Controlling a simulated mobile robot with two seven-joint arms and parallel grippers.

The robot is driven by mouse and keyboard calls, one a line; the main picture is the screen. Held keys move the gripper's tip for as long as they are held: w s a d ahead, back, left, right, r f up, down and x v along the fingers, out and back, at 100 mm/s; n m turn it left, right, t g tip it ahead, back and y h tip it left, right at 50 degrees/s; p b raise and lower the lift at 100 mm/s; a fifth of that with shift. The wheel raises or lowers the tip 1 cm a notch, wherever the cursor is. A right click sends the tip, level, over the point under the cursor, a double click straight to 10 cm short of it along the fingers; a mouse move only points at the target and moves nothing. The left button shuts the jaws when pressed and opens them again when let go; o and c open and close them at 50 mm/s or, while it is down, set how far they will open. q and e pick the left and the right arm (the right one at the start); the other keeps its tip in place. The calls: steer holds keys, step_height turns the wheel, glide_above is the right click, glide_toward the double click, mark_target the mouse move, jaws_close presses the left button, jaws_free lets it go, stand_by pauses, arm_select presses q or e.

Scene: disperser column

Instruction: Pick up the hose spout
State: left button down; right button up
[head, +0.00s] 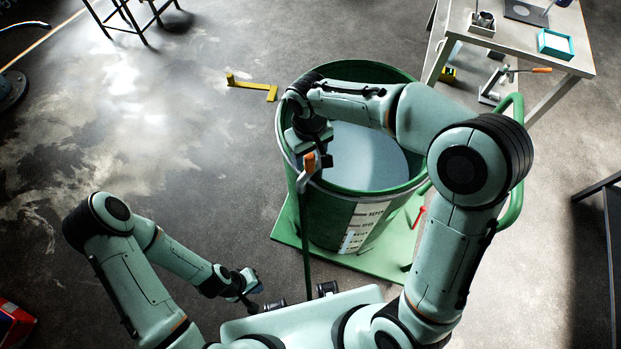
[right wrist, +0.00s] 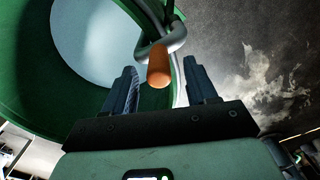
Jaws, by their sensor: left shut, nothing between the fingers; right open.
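The hose spout is a grey bent tube with an orange end (head: 309,162), at the near left rim of the green drum. In the right wrist view its orange end (right wrist: 159,66) points toward the camera, and the grey tube curves behind it. My right gripper (head: 311,150) is over the drum's near left rim, pointing down at the spout. In the right wrist view its two fingers (right wrist: 163,84) are apart, with the orange end between them in the picture; I see no clear contact. My left gripper (head: 247,285) is shut and empty, low at the left of my base.
The green drum (head: 345,205) holds pale liquid and stands on a green platform (head: 408,240) with a tubular handle (head: 514,180). A grey table (head: 545,50) with small items is at upper right. A yellow bracket (head: 252,86) lies on the floor. Open floor is at left.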

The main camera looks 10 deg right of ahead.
mark_target(310, 179)
step_height(310, 179, down, 4)
steer(key=shift+r, duration=0.25)
steer(key=shift+c, duration=0.3)
steer(key=c, duration=1)
jaws_close()
steer(key=shift+w+r, duration=0.1)
